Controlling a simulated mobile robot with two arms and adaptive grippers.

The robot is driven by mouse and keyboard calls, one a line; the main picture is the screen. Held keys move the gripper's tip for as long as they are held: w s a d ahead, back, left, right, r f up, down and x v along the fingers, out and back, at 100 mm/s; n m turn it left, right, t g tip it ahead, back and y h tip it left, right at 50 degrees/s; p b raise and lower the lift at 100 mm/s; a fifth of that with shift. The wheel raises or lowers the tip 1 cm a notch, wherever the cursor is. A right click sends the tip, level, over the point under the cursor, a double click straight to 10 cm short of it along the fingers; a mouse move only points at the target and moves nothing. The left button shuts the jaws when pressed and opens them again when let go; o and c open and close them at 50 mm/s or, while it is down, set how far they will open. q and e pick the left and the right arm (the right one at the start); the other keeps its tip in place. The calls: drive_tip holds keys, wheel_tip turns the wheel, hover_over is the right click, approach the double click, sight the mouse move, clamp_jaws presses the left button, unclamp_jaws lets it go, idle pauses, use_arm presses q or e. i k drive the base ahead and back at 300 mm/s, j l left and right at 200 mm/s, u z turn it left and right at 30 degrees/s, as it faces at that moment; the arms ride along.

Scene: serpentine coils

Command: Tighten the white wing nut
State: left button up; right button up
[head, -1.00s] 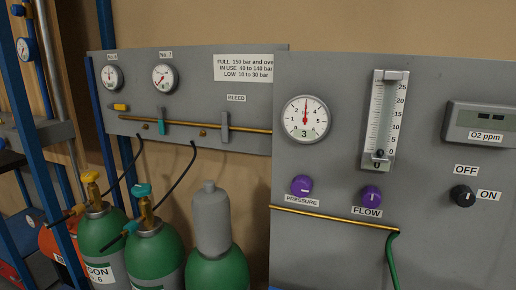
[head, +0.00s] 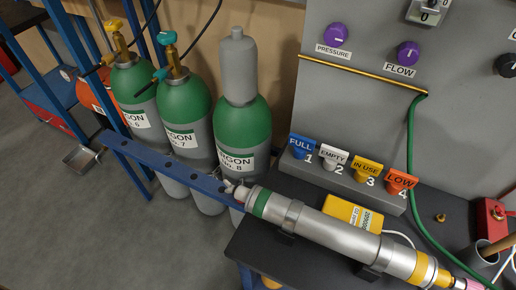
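A small pale fitting (head: 238,190) with a wing-like tip sits at the left end of a silver tube (head: 335,230), beside the blue rail. It may be the white wing nut, but it is too small to tell, and I cannot tell how tight it is. The tube lies in clamps on a dark bench, with a green band at its left end and a yellow band at its right. Neither of my grippers is in view.
Green gas cylinders (head: 243,130) stand behind a blue rail (head: 165,165). Coloured tags stand on a grey block (head: 345,185) behind the tube, near a yellow box (head: 352,213). A green hose (head: 411,150) hangs at right. The floor (head: 60,210) at left is mostly clear.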

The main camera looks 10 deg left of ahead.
sight(231, 186)
drive_tip(key=k+j+z, duration=0.15)
drive_tip(key=j, duration=0.15)
drive_tip(key=j+z, duration=0.35)
drive_tip(key=j, duration=0.2)
drive_tip(key=j+z, duration=0.35)
drive_tip(key=j, duration=0.15)
drive_tip(key=k+j+z, duration=0.15)
drive_tip(key=j+z, duration=0.15)
drive_tip(key=j, duration=0.2)
drive_tip(key=k, duration=0.15)
drive_tip(key=k+j+u, duration=0.1)
drive_tip(key=j, duration=0.25)
drive_tip(key=k+j, duration=0.15)
drive_tip(key=j, duration=0.2)
drive_tip(key=k+j+u, duration=0.15)
drive_tip(key=j, duration=0.2)
drive_tip(key=k+j+u, duration=0.1)
drive_tip(key=j, duration=0.25)
